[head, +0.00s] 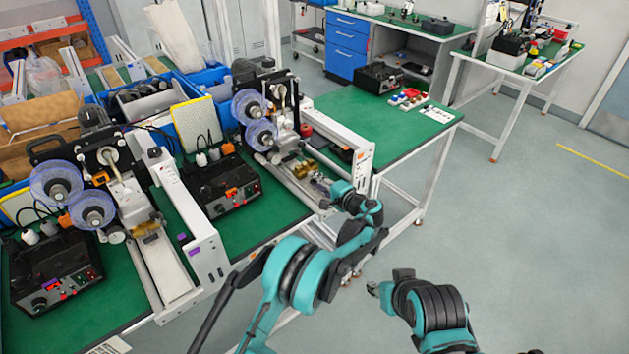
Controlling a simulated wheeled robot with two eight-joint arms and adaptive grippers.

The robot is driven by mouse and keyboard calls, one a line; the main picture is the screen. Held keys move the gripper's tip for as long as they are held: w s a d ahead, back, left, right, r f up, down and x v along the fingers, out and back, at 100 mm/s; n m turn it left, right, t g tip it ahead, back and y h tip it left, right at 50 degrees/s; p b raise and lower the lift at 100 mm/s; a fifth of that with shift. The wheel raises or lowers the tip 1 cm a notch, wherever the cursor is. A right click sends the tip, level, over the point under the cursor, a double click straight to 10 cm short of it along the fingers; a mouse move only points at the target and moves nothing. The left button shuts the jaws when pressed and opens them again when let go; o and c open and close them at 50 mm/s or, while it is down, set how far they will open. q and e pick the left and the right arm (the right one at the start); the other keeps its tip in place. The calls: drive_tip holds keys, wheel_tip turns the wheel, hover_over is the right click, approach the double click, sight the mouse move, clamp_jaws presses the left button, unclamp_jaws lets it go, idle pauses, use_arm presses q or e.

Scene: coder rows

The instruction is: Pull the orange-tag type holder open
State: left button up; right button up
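The coder with the orange tag (361,158) stands at the far end of the near green bench, with the tag on the end of its white rail (345,140). A brass-coloured block (303,168) sits low on this coder, in front of its reels; I take it as the type holder, but its details are too small to tell. My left gripper (321,184) reaches in just in front of the block. Whether its fingers touch or grip anything cannot be told. My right gripper (373,289) is low over the floor, right of the bench, away from the coders.
A second coder with a purple tag (222,271) stands nearer on the left. Black control boxes (220,187) and blue bins (150,105) crowd the bench. The green top (425,145) is mostly clear beyond the orange-tag coder. Open floor (510,250) lies to the right.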

use_arm(q)
drive_tip(key=v, duration=0.7)
drive_tip(key=shift+w, duration=0.1)
drive_tip(key=shift+f, duration=0.15)
